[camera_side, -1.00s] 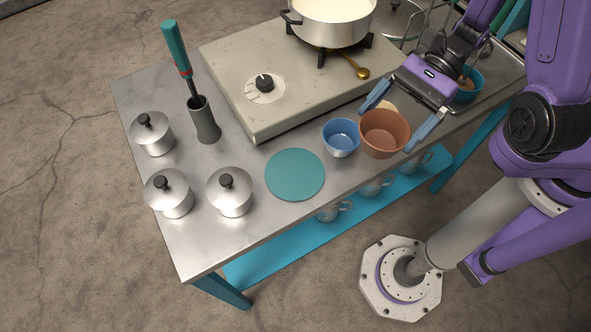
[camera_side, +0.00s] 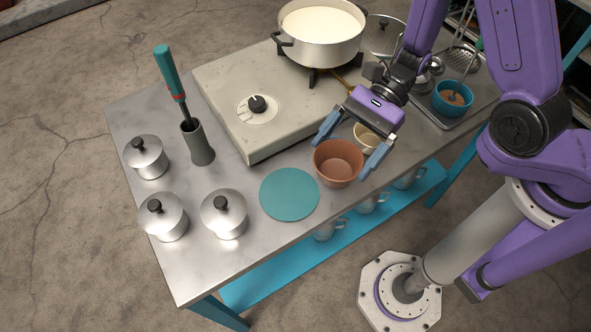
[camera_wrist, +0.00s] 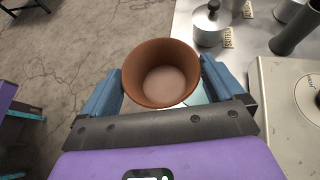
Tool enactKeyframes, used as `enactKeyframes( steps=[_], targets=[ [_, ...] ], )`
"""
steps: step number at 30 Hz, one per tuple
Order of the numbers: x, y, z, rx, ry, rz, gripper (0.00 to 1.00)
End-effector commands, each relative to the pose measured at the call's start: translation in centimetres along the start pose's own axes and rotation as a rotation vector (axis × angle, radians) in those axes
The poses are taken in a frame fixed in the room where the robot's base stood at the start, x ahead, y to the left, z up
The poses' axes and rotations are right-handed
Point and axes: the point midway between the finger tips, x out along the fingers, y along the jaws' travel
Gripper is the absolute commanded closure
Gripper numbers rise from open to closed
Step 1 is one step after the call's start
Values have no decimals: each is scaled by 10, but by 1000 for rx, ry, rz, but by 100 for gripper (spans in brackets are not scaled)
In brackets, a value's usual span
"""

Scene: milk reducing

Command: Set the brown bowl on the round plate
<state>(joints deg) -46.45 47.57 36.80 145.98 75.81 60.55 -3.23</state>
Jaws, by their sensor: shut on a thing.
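The brown bowl (camera_side: 338,170) is upright between the fingers of my gripper (camera_side: 343,150), which is shut on it. It is held up above the table, just right of the round plate. In the wrist view the brown bowl (camera_wrist: 160,80) fills the space between the fingertips of my gripper (camera_wrist: 160,85). The round plate (camera_side: 289,194) is a flat teal disc lying bare on the steel table. In the wrist view the plate is mostly hidden behind the bowl and gripper.
A cream bowl (camera_side: 367,137) stands behind my gripper. Lidded steel pots (camera_side: 224,215) stand left of the plate. The stove (camera_side: 240,85) with a large pot (camera_side: 320,45) is behind. A grey holder (camera_side: 198,145) holds a teal-handled tool.

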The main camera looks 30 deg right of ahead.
Motion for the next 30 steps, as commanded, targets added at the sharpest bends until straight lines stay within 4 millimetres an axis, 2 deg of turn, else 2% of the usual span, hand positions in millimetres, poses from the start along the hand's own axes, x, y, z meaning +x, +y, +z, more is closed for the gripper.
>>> enactKeyframes(
  steps=[6, 9, 18, 26, 30],
  targets=[
    [14, -17, -3, -2, -1, 3, 39],
    [30, -36, -6, -4, -1, 4, 39],
    [63, -63, -34, 0, -1, 2, 39],
    [75, -74, -44, 0, -1, 1, 39],
    [84, -76, -57, 3, -1, 1, 39]
  ],
)
